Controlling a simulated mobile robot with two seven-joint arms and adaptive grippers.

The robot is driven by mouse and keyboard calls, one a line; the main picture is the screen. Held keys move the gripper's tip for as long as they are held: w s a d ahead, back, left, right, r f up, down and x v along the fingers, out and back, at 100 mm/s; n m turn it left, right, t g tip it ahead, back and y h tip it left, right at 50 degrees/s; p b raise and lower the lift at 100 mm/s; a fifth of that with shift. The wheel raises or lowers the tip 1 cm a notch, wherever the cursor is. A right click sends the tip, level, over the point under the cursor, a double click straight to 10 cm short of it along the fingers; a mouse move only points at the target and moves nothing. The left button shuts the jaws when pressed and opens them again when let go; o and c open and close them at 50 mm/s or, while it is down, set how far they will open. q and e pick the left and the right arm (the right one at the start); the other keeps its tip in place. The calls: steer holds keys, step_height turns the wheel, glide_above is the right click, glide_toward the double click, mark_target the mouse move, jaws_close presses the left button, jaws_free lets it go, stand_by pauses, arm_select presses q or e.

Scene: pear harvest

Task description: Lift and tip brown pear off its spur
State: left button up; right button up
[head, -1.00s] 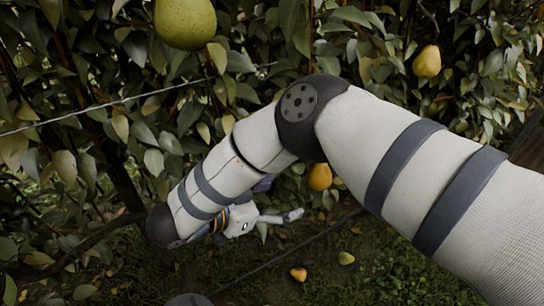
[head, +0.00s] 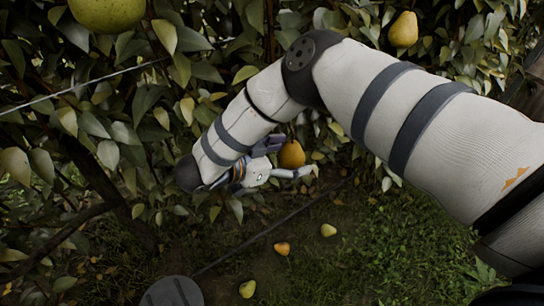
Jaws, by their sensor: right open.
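The brown pear (head: 291,154) hangs low among the leaves in the head view, a golden-brown fruit just past my right gripper's hand. My right gripper (head: 293,158) is open, with one finger above left of the pear and the other below it. The pear shows between the two fingers in the picture. I cannot tell whether either finger touches it. Its stem and spur are hidden by leaves. My left gripper is not in view.
A large green pear (head: 107,12) hangs at the top left and a yellow pear (head: 403,30) at the upper right. A wire (head: 85,88) crosses the foliage at left. Fallen pears (head: 282,248) lie on the grass. Dense leaves surround the hand.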

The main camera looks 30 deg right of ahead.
steer(key=shift+d+f, duration=0.15)
steer(key=shift+d, duration=0.1)
steer(key=c, duration=1.4)
steer(key=shift+o, duration=0.2)
steer(key=shift+s+a+r+n+g+y+p, duration=0.2)
steer(key=shift+s+r+n+g+y+p, duration=0.1)
steer(key=shift+n+p, duration=0.1)
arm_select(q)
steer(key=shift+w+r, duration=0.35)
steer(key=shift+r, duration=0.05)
arm_select(e)
steer(key=shift+s+f, duration=0.1)
steer(key=shift+f, duration=0.15)
steer(key=shift+a, duration=0.1)
steer(key=shift+s+a+r+n+y, duration=0.1)
steer(key=shift+s+r+n+y, duration=0.05)
steer(key=shift+r+n+y, duration=0.15)
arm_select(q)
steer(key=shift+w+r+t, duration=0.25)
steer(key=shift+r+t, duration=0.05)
arm_select(e)
steer(key=shift+s+a+f+g, duration=0.15)
steer(key=shift+s+g, duration=0.1)
steer(key=shift+g, duration=0.15)
steer(key=shift+y, duration=0.3)
